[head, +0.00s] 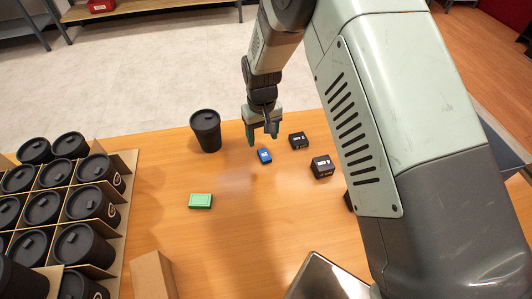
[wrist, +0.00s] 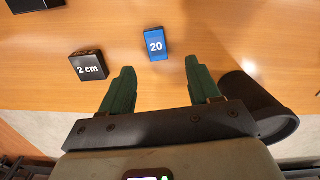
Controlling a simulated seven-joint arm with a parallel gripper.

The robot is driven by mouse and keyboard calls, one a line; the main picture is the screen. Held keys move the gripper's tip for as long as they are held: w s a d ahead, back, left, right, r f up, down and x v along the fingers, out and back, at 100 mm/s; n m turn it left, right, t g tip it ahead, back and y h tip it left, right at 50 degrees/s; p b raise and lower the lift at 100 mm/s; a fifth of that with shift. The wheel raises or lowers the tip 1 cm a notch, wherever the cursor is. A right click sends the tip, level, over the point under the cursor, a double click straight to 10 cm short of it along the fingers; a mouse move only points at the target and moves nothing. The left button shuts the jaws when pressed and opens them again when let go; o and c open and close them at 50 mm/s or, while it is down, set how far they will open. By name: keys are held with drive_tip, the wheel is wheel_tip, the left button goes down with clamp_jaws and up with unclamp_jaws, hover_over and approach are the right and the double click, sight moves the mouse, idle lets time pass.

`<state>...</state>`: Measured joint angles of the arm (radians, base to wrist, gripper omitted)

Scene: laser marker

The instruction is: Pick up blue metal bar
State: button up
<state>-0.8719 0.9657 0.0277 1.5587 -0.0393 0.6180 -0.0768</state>
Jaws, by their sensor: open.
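The blue metal bar (head: 264,156) lies on the wooden table, a small block below my gripper in the head view. In the wrist view the blue bar (wrist: 156,44) shows a white "20" on its top. It lies just beyond my fingertips, near the line between them and not between the fingers. My gripper (head: 263,139) has two green fingers spread apart with nothing between them. The open fingers also show in the wrist view (wrist: 162,72). In the head view the gripper is above the table, a little behind the bar.
A black cup (head: 206,132) stands left of the bar. Black blocks (head: 299,140) (head: 322,166) lie to the right; one (wrist: 88,66) reads "2 cm". A green block (head: 201,201) lies nearer. A divided cardboard box (head: 127,190) of black cups is at left.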

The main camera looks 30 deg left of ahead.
sight(265, 155)
drive_tip(key=f, duration=0.7)
drive_tip(key=shift+w+d+f, duration=0.15)
drive_tip(key=shift+d+f, duration=0.1)
drive_tip(key=shift+f, duration=0.15)
drive_tip(key=shift+c, duration=0.2)
drive_tip(key=shift+r, duration=0.1)
drive_tip(key=c, duration=1.1)
